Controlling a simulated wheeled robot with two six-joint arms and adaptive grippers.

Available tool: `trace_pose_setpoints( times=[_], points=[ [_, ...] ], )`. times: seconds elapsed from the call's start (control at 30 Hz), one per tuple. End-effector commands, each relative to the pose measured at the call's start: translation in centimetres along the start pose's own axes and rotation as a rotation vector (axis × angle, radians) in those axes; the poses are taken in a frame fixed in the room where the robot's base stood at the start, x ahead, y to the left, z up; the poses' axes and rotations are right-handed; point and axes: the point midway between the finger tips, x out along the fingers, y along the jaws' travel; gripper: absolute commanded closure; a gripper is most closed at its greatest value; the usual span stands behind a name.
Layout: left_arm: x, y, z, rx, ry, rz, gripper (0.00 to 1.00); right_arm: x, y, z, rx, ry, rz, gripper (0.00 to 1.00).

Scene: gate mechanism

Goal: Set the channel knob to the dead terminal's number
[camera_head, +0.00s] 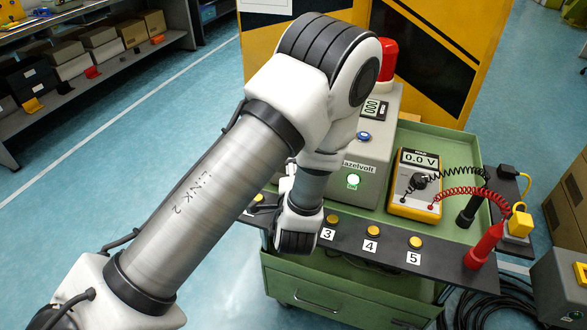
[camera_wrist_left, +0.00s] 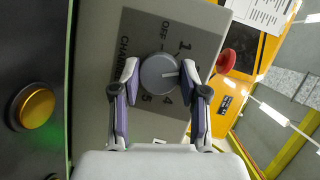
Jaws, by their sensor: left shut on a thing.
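In the left wrist view the channel knob (camera_wrist_left: 160,74) is a round grey dial on a dark plate (camera_wrist_left: 205,40) marked OFF, 1, 4 and 5. Its white pointer line points right, toward my right-hand finger, which hides the marks there. My left gripper (camera_wrist_left: 160,69) has one finger on each side of the knob and is shut on it. In the head view my arm hides knob and fingers. Yellow terminals marked 3 (camera_head: 332,219), 4 (camera_head: 373,230) and 5 (camera_head: 415,242) line the dark front strip. The meter (camera_head: 415,185) reads 0.0 V. My right gripper is not in view.
A red probe (camera_head: 484,246) and a black probe (camera_head: 471,208) stand at the right on coiled leads. The green cart (camera_head: 330,290) carries everything.

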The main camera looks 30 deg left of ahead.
Motion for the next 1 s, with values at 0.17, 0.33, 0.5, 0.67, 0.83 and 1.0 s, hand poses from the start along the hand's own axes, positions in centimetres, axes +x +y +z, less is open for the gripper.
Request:
trace_pose_setpoints(
  times=[0.17,0.33,0.5,0.67,0.83,1.0],
  points=[
    [0.0,0.2,-0.1,0.151,-0.009,-0.065,0.91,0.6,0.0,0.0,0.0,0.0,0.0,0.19],
    [0.1,0.3,-0.1,0.299,-0.02,-0.127,0.91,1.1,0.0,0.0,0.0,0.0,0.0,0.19],
    [0.1,0.3,0.0,0.441,-0.031,-0.186,0.91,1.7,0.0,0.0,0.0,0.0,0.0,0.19],
    [0.1,0.3,-0.1,0.553,-0.039,-0.232,0.91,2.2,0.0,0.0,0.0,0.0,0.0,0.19],
    [0.1,0.3,-0.1,0.641,-0.044,-0.268,0.91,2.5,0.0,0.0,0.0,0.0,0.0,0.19],
    [0.1,0.3,0.0,0.694,-0.049,-0.29,0.91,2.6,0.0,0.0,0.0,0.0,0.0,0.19]
  ],
)
